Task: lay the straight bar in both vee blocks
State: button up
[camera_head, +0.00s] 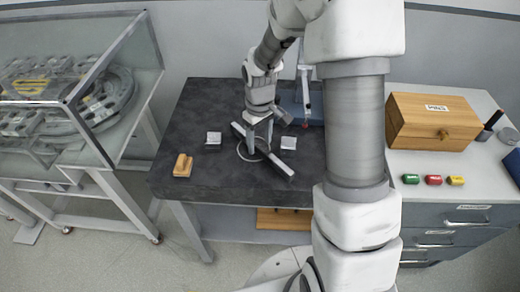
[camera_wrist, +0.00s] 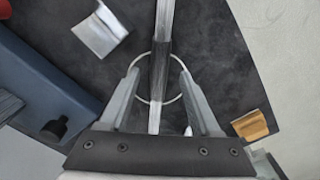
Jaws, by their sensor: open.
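The straight bar (camera_head: 276,163) lies diagonally on the dark table, across a thin pale ring; it is light metal with a darker middle. In the wrist view the bar (camera_wrist: 165,25) runs between the fingers of my gripper (camera_wrist: 159,76), with a gap on each side. My gripper (camera_head: 258,148) is open, pointing down over the bar's middle. One vee block (camera_head: 214,138) sits left of the bar and the other vee block (camera_head: 288,143) sits right of it, both empty. One vee block (camera_wrist: 100,30) shows at the upper left in the wrist view.
A wooden block (camera_head: 183,165) is at the table's front left; it also shows in the wrist view (camera_wrist: 250,125). A blue base (camera_head: 297,103) stands at the back right. A wooden box (camera_head: 433,121) and coloured blocks sit on the right cabinet. A glass-walled station (camera_head: 75,90) is left.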

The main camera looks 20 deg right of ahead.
jog(key=shift+d+f, duration=0.1)
jog(key=shift+f, duration=1.3)
grip_shut()
jog(key=shift+w+r, duration=0.1)
